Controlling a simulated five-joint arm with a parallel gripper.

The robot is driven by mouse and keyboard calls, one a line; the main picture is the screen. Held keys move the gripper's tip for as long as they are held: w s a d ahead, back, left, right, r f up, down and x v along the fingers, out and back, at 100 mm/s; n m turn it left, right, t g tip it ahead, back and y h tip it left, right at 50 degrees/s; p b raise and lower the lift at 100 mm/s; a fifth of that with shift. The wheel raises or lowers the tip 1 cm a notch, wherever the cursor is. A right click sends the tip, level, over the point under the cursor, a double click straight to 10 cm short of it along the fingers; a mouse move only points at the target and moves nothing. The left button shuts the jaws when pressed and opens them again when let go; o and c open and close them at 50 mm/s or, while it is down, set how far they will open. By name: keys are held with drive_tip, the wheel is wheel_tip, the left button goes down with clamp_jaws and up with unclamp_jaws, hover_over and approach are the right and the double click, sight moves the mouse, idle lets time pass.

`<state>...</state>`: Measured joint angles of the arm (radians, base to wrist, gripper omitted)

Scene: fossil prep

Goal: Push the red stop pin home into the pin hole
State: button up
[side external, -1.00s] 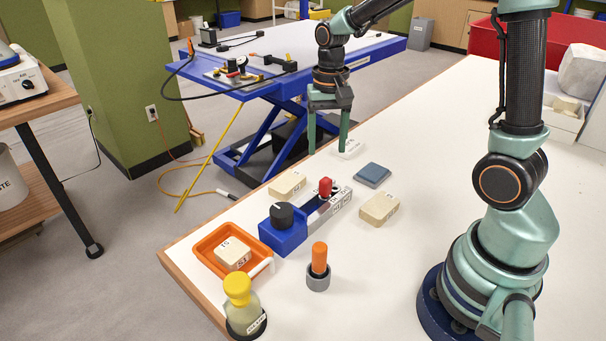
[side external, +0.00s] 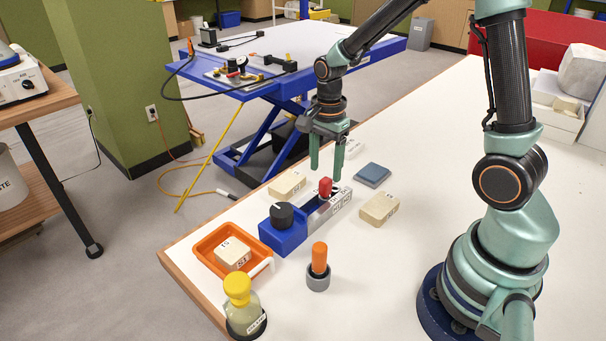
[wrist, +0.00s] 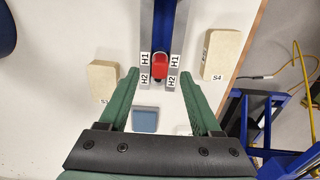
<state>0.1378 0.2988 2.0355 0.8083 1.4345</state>
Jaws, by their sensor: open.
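The red stop pin (side external: 325,186) stands upright on the grey metal rail (side external: 318,213) of the blue fixture with a black knob (side external: 284,217). In the wrist view the red pin (wrist: 160,66) sits between the two rail strips, by the H1 and H2 labels. Its lower part and the pin hole are hidden. My gripper (side external: 326,176) is open and empty, pointing down just above and behind the pin. In the wrist view its green fingers (wrist: 162,74) spread to either side of the pin, without visible contact.
Cream blocks (side external: 287,184) and (side external: 380,207) lie on either side of the rail. A blue-grey pad (side external: 372,174) lies behind. An orange tray (side external: 213,270) with a block, a yellow-capped bottle (side external: 241,306) and an orange peg in a grey cup (side external: 318,284) stand in front.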

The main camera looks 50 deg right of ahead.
sight(325, 180)
drive_tip(key=shift+f, duration=3.05)
clamp_jaws()
